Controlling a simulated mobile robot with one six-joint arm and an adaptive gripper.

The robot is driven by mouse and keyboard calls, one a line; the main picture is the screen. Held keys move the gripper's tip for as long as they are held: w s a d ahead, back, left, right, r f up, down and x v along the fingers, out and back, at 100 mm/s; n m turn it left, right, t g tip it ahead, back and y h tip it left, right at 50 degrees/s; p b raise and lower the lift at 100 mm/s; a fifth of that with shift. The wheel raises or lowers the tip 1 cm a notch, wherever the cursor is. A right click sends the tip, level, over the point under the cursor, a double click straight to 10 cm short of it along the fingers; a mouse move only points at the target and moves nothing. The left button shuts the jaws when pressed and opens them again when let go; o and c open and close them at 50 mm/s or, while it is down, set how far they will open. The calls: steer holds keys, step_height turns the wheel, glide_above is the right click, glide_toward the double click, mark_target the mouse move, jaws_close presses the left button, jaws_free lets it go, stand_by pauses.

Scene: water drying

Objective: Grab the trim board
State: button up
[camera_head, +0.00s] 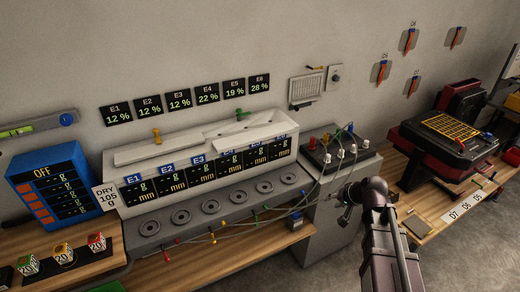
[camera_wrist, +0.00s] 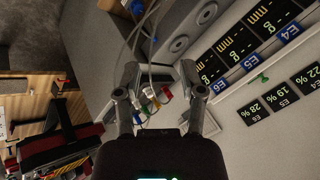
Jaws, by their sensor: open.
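No piece in view can be told for certain as the trim board. My gripper (camera_head: 345,214) is at the end of my arm, in front of the grey cabinet (camera_head: 340,225) at the right end of the console. In the wrist view my gripper (camera_wrist: 160,80) has its two fingers apart, and nothing is seen held between them. Thin cables and small coloured plugs (camera_wrist: 150,106) show beyond and between the fingers. The same coloured plugs show on top of the cabinet in the head view (camera_head: 338,142), behind my gripper.
A grey console (camera_head: 190,222) with round plates and displays stands on a wooden bench (camera_head: 230,252). Grey cables hang near my gripper. A blue unit (camera_head: 52,185) and several coloured blocks sit left. A red and black machine (camera_head: 445,135) stands on another wooden bench at right. Floor shows between.

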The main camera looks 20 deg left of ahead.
steer(key=w+a+m+t+y+b, duration=0.1)
steer(key=w+a+t+y+b, duration=0.2)
steer(key=a, duration=0.5)
steer(key=w+a+m+y+b, duration=0.1)
steer(key=w+a+y+b, duration=0.15)
steer(key=w+a, duration=0.4)
steer(key=m+t+y+b, duration=0.2)
steer(key=m+t+b, duration=0.3)
steer(key=m+b, duration=0.15)
glide_toward(258, 141)
steer(key=shift+w+r+p, duration=0.1)
steer(key=shift+r+p, duration=0.05)
steer(key=shift+p, duration=0.15)
steer(key=shift+w+a, duration=0.1)
steer(key=shift+a, duration=0.05)
steer(key=shift+x, duration=4.8)
steer(key=shift+c, duration=0.2)
jaws_close()
